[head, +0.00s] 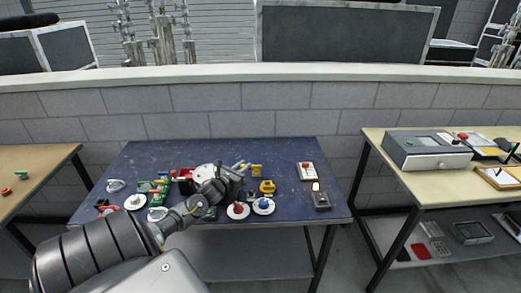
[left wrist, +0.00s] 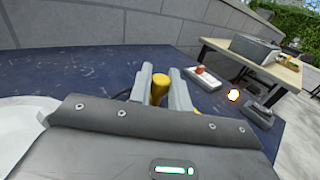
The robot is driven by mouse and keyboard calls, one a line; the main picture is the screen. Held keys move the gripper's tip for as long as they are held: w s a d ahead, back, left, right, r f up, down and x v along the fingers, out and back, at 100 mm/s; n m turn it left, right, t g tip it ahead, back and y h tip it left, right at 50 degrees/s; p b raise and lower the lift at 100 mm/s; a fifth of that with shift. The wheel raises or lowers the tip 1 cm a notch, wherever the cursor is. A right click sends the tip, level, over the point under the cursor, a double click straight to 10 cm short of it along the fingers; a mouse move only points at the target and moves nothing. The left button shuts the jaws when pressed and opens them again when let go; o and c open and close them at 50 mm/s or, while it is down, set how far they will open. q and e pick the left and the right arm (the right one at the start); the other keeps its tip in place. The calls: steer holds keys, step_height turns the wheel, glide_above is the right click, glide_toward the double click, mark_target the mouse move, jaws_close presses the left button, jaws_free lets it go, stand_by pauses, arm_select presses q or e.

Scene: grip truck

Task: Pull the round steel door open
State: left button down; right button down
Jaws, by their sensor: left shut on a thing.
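The round steel door (head: 204,171) is a pale disc near the back middle of the blue table in the head view, partly hidden by my left arm. In the left wrist view a pale surface (left wrist: 22,125) fills the lower left; I cannot tell if it is the door. My left gripper (head: 241,168) is at the right of the disc. In the left wrist view, my left gripper (left wrist: 160,88) has its fingers shut on a yellow post (left wrist: 160,90). I cannot see how the post joins the door. My right gripper is not in view.
The blue table (head: 285,180) holds several small fixtures, including a red knob (head: 238,208), a blue knob (head: 263,203) and a yellow knob (head: 267,186). A box with a red button (head: 306,171) and a lamp box (head: 320,198) stand right. A brick wall (head: 290,110) is behind.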

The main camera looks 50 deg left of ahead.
arm_select(q)
steer(key=shift+s+f+m+h, duration=0.15)
steer(key=shift+f+m+h, duration=0.05)
steer(key=shift+m+h, duration=0.1)
steer(key=shift+d+r+h, duration=0.1)
steer(key=shift+r+h, duration=0.05)
steer(key=shift+h, duration=0.15)
steer(key=c, duration=1.4)
jaws_free()
steer(key=shift+o, duration=0.2)
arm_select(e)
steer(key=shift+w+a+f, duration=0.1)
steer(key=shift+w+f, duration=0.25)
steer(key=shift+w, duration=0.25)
arm_select(q)
steer(key=shift+r, duration=0.1)
